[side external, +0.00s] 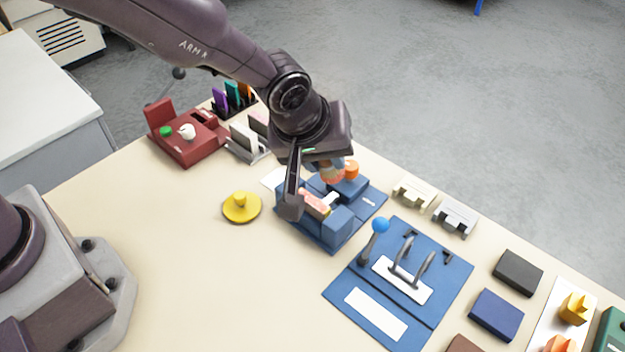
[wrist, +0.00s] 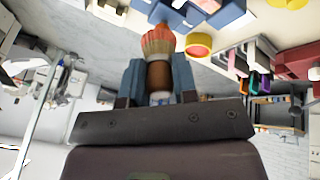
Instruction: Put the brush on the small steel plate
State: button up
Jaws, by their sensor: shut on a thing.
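My gripper (side external: 312,192) is above the blue fixture near the middle of the table in the side view. In the wrist view its two blue-grey fingers (wrist: 158,72) are shut on the brush (wrist: 157,44), which has a brown body and pale bristles with orange-red tips. In the side view the brush (side external: 333,174) shows partly behind the gripper as a peach-coloured piece.
A blue panel (side external: 360,288) with a ball-topped lever and grey handles is at right. The front left table is clear.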

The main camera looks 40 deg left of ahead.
jog(key=s+a+r+n+g+y, duration=0.1)
jog(key=a+n+g, duration=0.1)
jog(key=a, duration=0.8)
jog(key=s+a+f+m+g, duration=0.1)
jog(key=s+a+f+g, duration=0.1)
jog(key=s+a, duration=0.6)
send_near(278, 177)
jog(key=shift+s+a+f, duration=0.15)
jog(key=shift+a+f, duration=0.05)
jog(key=shift+f, duration=0.25)
jog(key=shift+w+f, duration=0.2)
jog(key=shift+f, duration=0.05)
jog(key=shift+w+f, duration=0.15)
jog(key=shift+f, duration=1.5)
